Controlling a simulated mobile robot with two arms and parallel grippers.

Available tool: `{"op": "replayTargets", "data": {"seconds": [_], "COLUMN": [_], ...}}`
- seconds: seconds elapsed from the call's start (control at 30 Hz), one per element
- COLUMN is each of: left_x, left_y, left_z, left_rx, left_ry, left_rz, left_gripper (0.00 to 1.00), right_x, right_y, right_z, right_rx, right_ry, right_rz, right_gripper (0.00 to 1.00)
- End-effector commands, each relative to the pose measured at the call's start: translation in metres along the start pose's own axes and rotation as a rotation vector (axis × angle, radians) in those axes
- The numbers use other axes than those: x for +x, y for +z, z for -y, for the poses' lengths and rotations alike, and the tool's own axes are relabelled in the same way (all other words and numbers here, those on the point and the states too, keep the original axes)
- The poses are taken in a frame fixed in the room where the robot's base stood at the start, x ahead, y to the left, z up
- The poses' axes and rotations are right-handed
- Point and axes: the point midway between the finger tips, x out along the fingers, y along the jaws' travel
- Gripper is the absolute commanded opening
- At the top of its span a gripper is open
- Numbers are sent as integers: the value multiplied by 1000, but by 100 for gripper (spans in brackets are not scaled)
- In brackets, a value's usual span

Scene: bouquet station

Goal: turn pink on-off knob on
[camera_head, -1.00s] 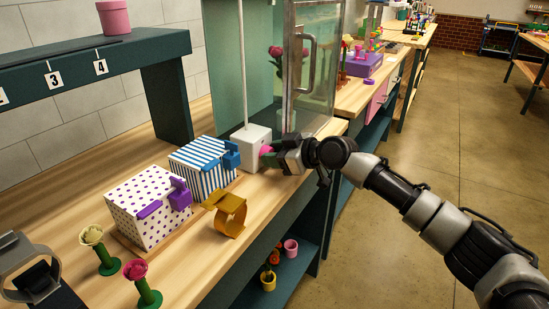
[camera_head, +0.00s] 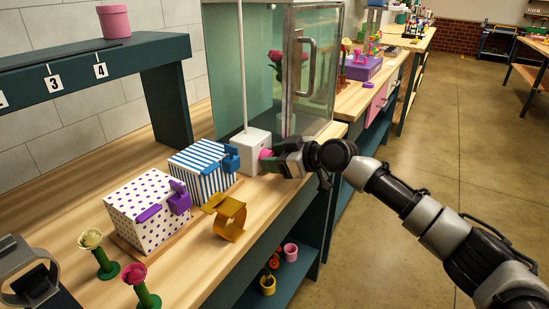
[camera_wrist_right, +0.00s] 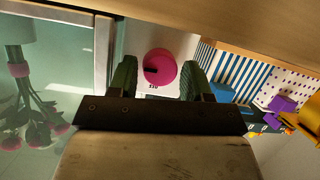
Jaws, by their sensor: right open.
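The pink on-off knob (camera_wrist_right: 160,67) is a round dial with a dark mark pointing to the left in the right wrist view. It sits on the face of a white box (camera_head: 251,148), and its edge also shows in the head view (camera_head: 265,154). My right gripper (camera_wrist_right: 159,82) is open. Its two green-padded fingers stand on either side of the knob in the wrist view; I cannot tell whether they touch it. In the head view the right gripper (camera_head: 276,156) is at the front of the white box and partly hides the knob.
A striped blue box (camera_head: 203,166) and a purple-dotted box (camera_head: 150,212) stand left of the white box. A glass cabinet (camera_head: 310,75) with a handle stands behind. Two flowers (camera_head: 100,255) stand at the lower left.

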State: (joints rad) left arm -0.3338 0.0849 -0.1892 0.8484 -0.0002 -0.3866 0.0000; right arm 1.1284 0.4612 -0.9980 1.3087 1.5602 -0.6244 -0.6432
Motion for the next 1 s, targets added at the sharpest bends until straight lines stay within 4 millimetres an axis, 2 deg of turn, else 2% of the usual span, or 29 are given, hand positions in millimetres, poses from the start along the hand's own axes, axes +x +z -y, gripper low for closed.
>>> {"op": "replayTargets", "data": {"seconds": [0.17, 0.33, 0.53, 0.7, 1.0], "left_x": [0, 1, -1, -2, -3], "left_y": [0, -1, -10, -14, -8], "left_z": [0, 0, -1, -1, -1], "left_rx": [0, 0, 0, -1, -1], "left_ry": [0, 1, 1, 1, 1], "left_rz": [1, 2, -5, -11, -3], "left_gripper": [83, 83, 83, 83, 83], "right_x": [-26, -62, -93, -104, -105], "right_y": [1, 2, 2, 2, 1], "right_z": [-1, -1, -1, 0, 0], "right_rx": [-1, 0, 2, 2, 2], "right_ry": [3, 4, 1, 0, 0], "right_rz": [1, 2, 2, 2, 2], "right_gripper": [49, 49, 49, 49, 49]}}
